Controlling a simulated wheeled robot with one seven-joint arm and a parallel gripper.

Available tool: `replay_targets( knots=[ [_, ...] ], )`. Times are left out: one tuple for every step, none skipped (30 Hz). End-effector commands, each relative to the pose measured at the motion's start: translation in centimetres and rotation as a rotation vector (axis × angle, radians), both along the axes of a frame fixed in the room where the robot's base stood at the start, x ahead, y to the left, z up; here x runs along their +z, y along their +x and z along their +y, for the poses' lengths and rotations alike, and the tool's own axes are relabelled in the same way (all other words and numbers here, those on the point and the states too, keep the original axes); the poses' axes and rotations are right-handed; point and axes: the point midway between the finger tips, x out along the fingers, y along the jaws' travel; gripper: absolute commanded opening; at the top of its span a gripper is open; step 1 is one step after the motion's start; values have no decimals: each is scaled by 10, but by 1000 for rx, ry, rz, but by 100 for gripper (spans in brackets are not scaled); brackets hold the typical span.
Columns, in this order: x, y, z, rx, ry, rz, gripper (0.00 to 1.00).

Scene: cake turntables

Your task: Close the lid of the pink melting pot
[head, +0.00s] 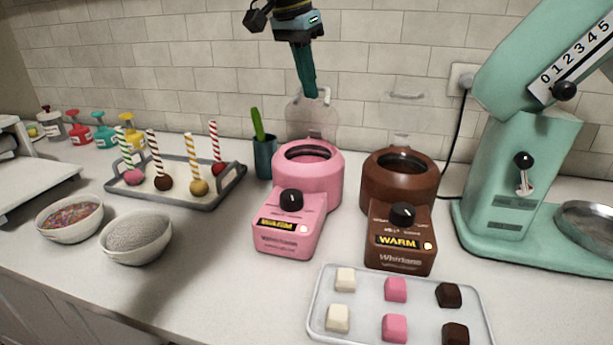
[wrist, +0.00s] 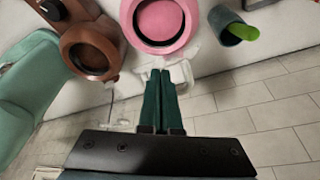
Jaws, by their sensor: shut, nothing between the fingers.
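The pink melting pot (head: 307,177) stands on the counter left of the brown one, with its round opening uncovered. Its clear lid (head: 311,117) stands raised at the back of the pot, with a pale handle near its top. My gripper (head: 311,94) is shut and empty, pointing down at the top of the raised lid, close to the handle. In the wrist view my gripper (wrist: 163,75) has its fingers together beside the rear of the pink pot (wrist: 160,22). The pale lid handle (wrist: 150,74) shows at the fingertips; I cannot tell whether they touch.
A brown melting pot (head: 399,184) with its clear lid raised stands close on the right. A teal cup (head: 264,160) with a green tool stands close on the left. A tray of sweets (head: 366,313) lies in front, a mint mixer (head: 520,180) at right. The tiled wall is close behind.

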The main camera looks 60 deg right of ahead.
Motion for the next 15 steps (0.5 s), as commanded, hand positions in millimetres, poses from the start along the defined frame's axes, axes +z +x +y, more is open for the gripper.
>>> replay_targets(
  knots=[
    [-5,-1,3,0,-1,-1,0],
    [-6,-1,5,0,0,0,0],
    [-6,-2,6,0,0,0,0],
    [-5,-2,7,0,0,0,0],
    [-5,-2,7,0,0,-1,0],
    [-6,-2,8,0,0,-1,0],
    [-6,-3,9,0,0,-1,0],
    [-7,-3,9,0,0,-1,0],
    [-9,-3,11,0,0,-1,0],
    [-11,-4,12,-1,0,-1,0],
    [-13,-5,14,-1,0,0,0],
    [-15,-5,16,-1,1,0,0],
    [-17,-6,18,-1,0,0,0],
    [-18,-7,20,-1,0,0,0],
    [-20,-7,22,-1,0,-1,0]
  ],
)
